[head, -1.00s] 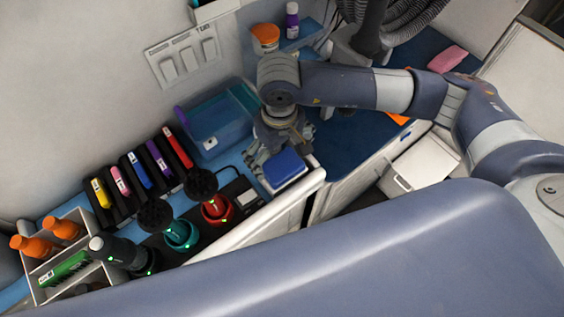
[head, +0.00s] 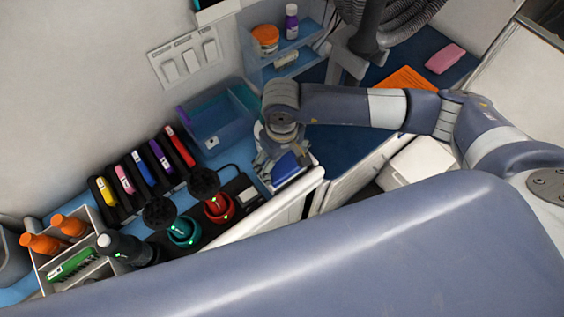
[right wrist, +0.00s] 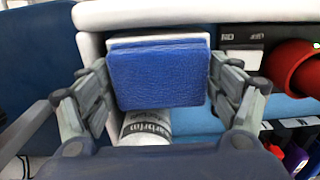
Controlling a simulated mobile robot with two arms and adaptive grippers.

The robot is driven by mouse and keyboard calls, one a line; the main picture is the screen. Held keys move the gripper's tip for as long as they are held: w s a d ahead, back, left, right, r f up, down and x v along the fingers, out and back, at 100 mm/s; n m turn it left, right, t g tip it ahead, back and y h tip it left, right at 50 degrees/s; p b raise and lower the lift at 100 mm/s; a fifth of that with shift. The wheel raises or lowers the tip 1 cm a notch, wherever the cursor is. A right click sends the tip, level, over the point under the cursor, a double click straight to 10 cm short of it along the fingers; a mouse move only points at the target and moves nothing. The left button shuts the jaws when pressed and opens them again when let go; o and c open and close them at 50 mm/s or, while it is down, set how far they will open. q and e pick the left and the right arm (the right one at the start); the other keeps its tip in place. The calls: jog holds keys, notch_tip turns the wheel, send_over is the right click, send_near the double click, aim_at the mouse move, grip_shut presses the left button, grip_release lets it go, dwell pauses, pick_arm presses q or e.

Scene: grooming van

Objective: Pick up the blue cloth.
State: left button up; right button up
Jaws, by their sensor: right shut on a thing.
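The blue cloth (head: 287,167) is a small folded dark blue pad at the counter's right end in the head view. In the right wrist view the cloth (right wrist: 158,78) fills the space between the fingers, with a white block or tray behind it. My right gripper (head: 279,163) is over the cloth, its fingers shut on the cloth's two sides. The gripper partly hides the cloth in the head view. I cannot tell whether the cloth is clear of the white surface. My left gripper is not in view.
A clear blue bin (head: 213,128) stands close behind the gripper. Left of it are a red cup (head: 219,207), a teal cup (head: 184,231) and a rack of coloured tools (head: 142,170). In the wrist view a white labelled cylinder (right wrist: 146,127) lies close below the cloth.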

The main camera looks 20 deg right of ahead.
aim_at(280, 166)
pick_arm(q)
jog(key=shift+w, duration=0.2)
pick_arm(e)
jog(key=shift+r, duration=0.2)
jog(key=shift+r+b, duration=0.65)
jog(key=shift+s+a+r+b, duration=0.35)
jog(key=shift+s+r+b, duration=0.1)
jog(key=shift+r+b, duration=0.25)
pick_arm(q)
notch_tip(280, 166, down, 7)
jog(key=b, duration=0.4)
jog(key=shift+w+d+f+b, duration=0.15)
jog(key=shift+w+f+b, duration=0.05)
jog(key=shift+b, duration=0.15)
pick_arm(e)
jog(key=s+a+r, duration=0.2)
jog(key=s+a, duration=0.6)
jog(key=s, duration=0.4)
jog(key=shift+a, duration=0.4)
jog(key=shift+o, duration=0.4)
